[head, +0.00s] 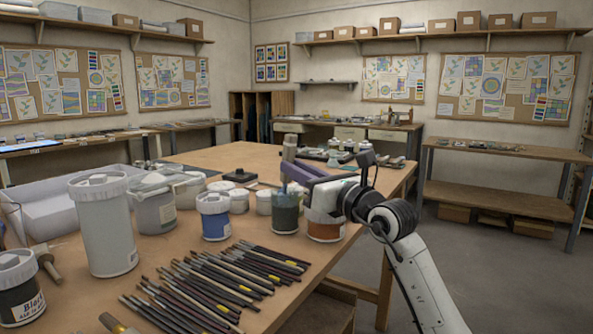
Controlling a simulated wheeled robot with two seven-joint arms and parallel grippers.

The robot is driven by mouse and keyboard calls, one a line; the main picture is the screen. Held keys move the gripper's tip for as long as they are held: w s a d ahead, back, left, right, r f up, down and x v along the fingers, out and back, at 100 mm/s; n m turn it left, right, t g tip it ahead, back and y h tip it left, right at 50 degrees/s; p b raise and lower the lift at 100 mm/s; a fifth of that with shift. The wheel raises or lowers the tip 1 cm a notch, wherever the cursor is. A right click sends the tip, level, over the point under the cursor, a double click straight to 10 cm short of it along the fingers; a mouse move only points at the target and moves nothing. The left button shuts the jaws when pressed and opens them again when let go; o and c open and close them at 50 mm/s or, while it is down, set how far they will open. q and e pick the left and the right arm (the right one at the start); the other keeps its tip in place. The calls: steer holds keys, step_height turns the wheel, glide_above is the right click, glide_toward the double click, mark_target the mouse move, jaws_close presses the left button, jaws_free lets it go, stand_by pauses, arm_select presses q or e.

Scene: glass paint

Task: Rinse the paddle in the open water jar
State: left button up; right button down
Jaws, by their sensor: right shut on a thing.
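My right gripper (298,174) comes in from the right and is shut on the upright paddle, whose thick grey-brown handle (289,147) sticks up above the fingers. A teal-stained lower part (289,193) shows below the fingers, at the mouth of an open jar with dark greenish contents (285,218). The paddle's lower end is hidden, so I cannot tell how deep it reaches. My left gripper is not in view.
A jar with orange-brown paint (325,231) stands right beside the open jar, under my gripper. A blue-labelled lidded jar (214,220) and small white pots stand left. Many brushes (215,282) lie in front. A tall white container (103,230) stands further left.

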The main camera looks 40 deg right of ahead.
mark_target(294, 141)
steer(key=shift+r, duration=0.15)
steer(key=shift+s+d+r+p, duration=0.1)
steer(key=shift+s+r+p, duration=0.1)
steer(key=shift+r+p, duration=0.95)
steer(key=shift+s+d+r+p, duration=0.1)
steer(key=shift+s+r+p, duration=0.1)
steer(key=shift+r+p, duration=0.95)
step_height(294, 141, up, 5)
steer(key=p, duration=0.3)
steer(key=shift+f, duration=0.1)
